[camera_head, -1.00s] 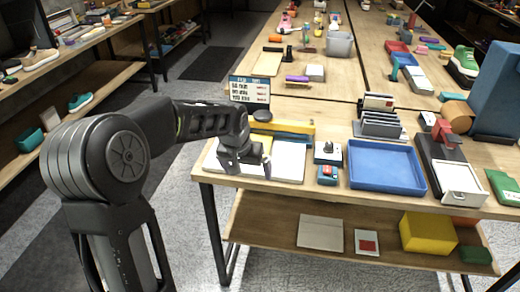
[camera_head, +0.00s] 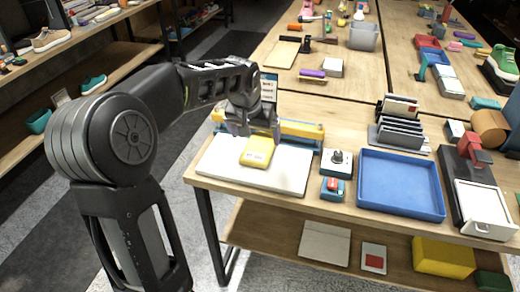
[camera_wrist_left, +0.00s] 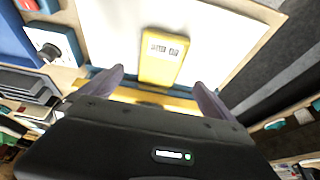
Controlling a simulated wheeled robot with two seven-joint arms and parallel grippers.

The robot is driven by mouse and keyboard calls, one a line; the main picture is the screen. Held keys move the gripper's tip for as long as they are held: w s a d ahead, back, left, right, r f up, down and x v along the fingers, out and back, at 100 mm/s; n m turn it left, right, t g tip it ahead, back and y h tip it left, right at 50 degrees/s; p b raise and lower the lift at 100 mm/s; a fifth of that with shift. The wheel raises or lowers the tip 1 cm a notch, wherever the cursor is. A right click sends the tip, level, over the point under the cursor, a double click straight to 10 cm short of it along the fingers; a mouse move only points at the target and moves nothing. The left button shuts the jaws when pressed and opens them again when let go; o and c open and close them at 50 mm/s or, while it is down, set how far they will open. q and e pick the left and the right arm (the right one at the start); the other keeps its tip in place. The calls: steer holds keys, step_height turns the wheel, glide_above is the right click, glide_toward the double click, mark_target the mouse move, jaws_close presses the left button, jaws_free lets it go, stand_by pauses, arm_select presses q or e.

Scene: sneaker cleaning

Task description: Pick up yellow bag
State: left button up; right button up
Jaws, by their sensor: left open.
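The yellow bag (camera_head: 258,151) lies flat on a white board (camera_head: 215,158) at the table's front left corner. It has small dark print on it. It also shows in the left wrist view (camera_wrist_left: 162,62), just beyond the fingertips. My left gripper (camera_head: 254,134) is above the bag's back edge, with its fingers pointing down. In the left wrist view the two fingers of my left gripper (camera_wrist_left: 158,78) are spread wide, with nothing between them but the view of the bag and board. My right gripper is not in view.
A yellow and blue bar (camera_head: 302,130) lies behind the board. A small box with a dark knob (camera_head: 337,161) and a blue tray (camera_head: 400,185) stand to the right. A metal rack (camera_head: 400,135) is behind the tray. A yellow box (camera_head: 443,257) is on the lower shelf.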

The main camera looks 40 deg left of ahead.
mark_target(259, 148)
arm_select(q)
steer(key=shift+x, duration=1.3)
steer(key=p+x, duration=0.1)
steer(key=x, duration=0.4)
steer(key=shift+a, duration=0.1)
steer(key=shift+f, duration=0.1)
steer(key=shift+f, duration=0.15)
steer(key=shift+c, duration=0.2)
steer(key=c, duration=1.5)
steer(key=shift+c, duration=0.2)
steer(key=shift+w+r, duration=0.1)
steer(key=shift+r, duration=0.3)
